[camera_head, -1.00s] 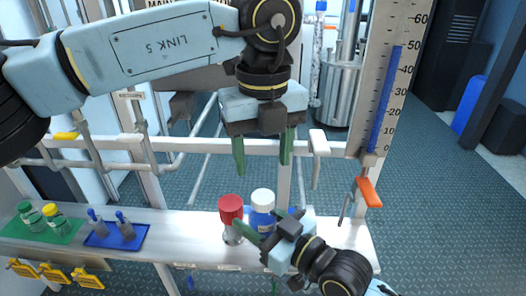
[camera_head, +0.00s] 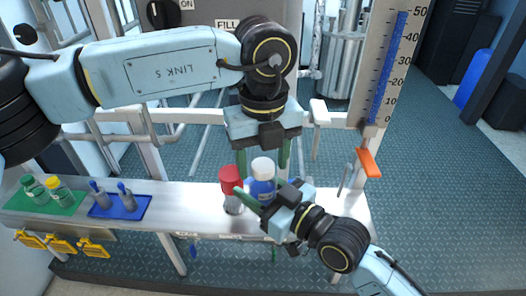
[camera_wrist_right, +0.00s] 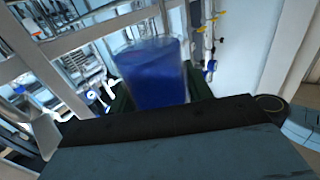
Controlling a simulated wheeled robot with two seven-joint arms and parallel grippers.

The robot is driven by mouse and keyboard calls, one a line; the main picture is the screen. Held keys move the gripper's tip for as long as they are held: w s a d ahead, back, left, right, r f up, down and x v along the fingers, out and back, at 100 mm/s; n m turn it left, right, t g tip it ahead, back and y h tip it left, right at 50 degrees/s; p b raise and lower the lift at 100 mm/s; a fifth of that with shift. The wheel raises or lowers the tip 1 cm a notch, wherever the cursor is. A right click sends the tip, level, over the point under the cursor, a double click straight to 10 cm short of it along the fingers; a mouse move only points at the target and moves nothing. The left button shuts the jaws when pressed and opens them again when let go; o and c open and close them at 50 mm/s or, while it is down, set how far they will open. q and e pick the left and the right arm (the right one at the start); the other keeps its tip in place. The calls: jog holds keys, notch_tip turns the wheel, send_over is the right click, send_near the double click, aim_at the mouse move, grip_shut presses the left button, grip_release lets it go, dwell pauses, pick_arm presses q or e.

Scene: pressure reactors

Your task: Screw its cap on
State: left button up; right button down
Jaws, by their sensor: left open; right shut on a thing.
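A blue bottle with a white top (camera_head: 262,180) is upright at the work shelf. It also shows as a clear vessel of blue liquid (camera_wrist_right: 152,75) in the right wrist view. My right gripper (camera_head: 260,196) comes in from the lower right and is shut on this bottle, with a green finger across its front. My left gripper (camera_head: 263,158) points down from above and is open. Its green fingers reach down to either side of the white top, apart from it as far as I can tell. Whether the white top is a loose cap cannot be told.
A red-capped clear bottle (camera_head: 232,190) stands close on the left. Small bottles stand on a green mat (camera_head: 66,203) and a blue mat (camera_head: 130,210) further left. A rail and a ruler (camera_head: 388,70) stand behind. An orange handle (camera_head: 368,162) hangs at the right.

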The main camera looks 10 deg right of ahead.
pick_arm(q)
jog(key=c, duration=1)
jog(key=m, duration=0.5)
jog(key=shift+m, duration=0.3)
jog(key=m, duration=0.3)
jog(key=shift+m, duration=0.4)
jog(key=m, duration=0.3)
jog(key=shift+m, duration=0.4)
jog(key=m, duration=0.3)
jog(key=shift+m, duration=0.3)
jog(key=m, duration=0.3)
jog(key=shift+m, duration=0.4)
jog(key=m, duration=0.7)
jog(key=o, duration=1.1)
